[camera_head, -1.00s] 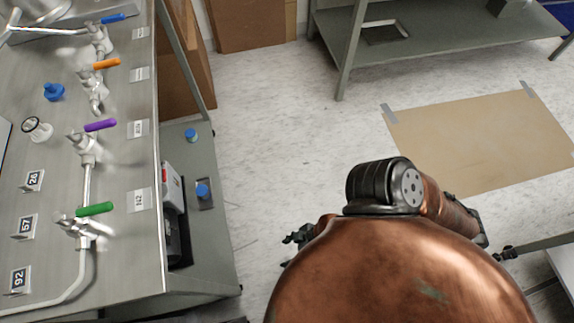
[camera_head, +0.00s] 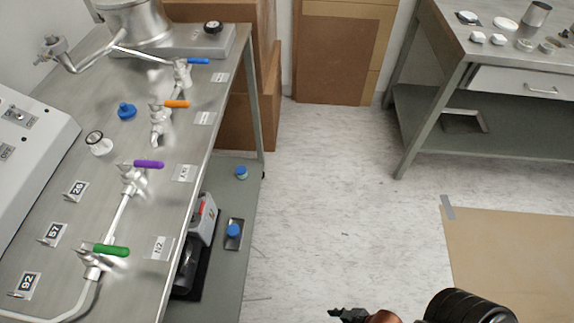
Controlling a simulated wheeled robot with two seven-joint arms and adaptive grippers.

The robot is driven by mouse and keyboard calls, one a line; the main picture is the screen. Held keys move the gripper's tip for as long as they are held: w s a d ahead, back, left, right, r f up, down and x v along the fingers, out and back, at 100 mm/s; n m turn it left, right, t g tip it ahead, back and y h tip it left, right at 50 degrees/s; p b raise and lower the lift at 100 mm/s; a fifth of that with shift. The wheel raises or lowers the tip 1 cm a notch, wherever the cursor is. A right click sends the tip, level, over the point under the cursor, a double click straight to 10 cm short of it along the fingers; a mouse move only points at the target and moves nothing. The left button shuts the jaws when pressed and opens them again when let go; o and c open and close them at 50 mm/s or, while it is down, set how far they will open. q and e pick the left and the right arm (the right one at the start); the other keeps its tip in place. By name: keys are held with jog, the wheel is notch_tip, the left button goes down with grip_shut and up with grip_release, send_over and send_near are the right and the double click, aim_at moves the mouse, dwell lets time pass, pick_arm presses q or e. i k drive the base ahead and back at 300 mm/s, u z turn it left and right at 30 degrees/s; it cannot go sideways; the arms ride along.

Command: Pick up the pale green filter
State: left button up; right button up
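I cannot make out a pale green filter for certain in the head view. Several small pale discs and rings, one of them a pale disc (camera_head: 505,23), lie on the right-hand bench, too small to tell their tints. A dark fingertip-like part (camera_head: 348,314) beside a copper arm link of mine shows at the bottom edge.
A steel bench (camera_head: 130,210) at the left carries valves with coloured handles and number signs. Bottles with blue caps (camera_head: 233,230) stand on its lower shelf. Cardboard boxes (camera_head: 335,55) stand behind. The pale floor (camera_head: 320,190) between the benches is clear; a tan mat (camera_head: 510,255) lies right.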

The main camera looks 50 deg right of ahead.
aim_at(242, 170)
jog(key=z, duration=1.95)
jog(key=i, duration=1.9)
jog(key=u, duration=3.1)
